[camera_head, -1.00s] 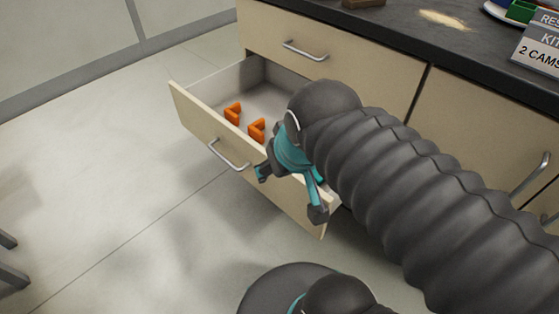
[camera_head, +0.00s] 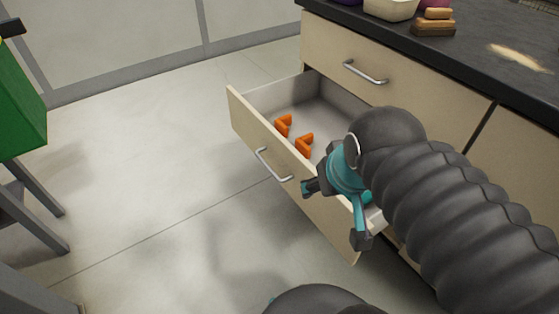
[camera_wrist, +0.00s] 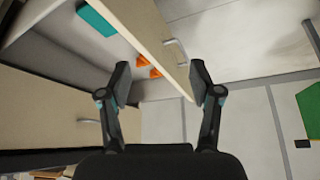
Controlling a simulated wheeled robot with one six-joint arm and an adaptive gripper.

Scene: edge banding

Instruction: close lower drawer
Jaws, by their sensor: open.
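The lower drawer (camera_head: 290,172) is pulled out from the cabinet, with a cream front and a metal handle (camera_head: 272,165). Two orange L-shaped pieces (camera_head: 304,145) lie inside it. My gripper (camera_head: 334,214) is open and empty at the right part of the drawer front, near its top edge; I cannot tell whether it touches. In the wrist view the drawer front (camera_wrist: 150,35) runs between my open fingers (camera_wrist: 159,85), and a teal object (camera_wrist: 97,20) shows inside the drawer. My arm hides the drawer's right rear corner.
The upper drawer (camera_head: 400,80) is shut. The dark worktop (camera_head: 470,60) above holds a pale container (camera_head: 390,8) and stacked brown blocks (camera_head: 434,22). A green object (camera_head: 18,105) on a dark-legged stand is at left. The floor (camera_head: 150,190) before the drawer is clear.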

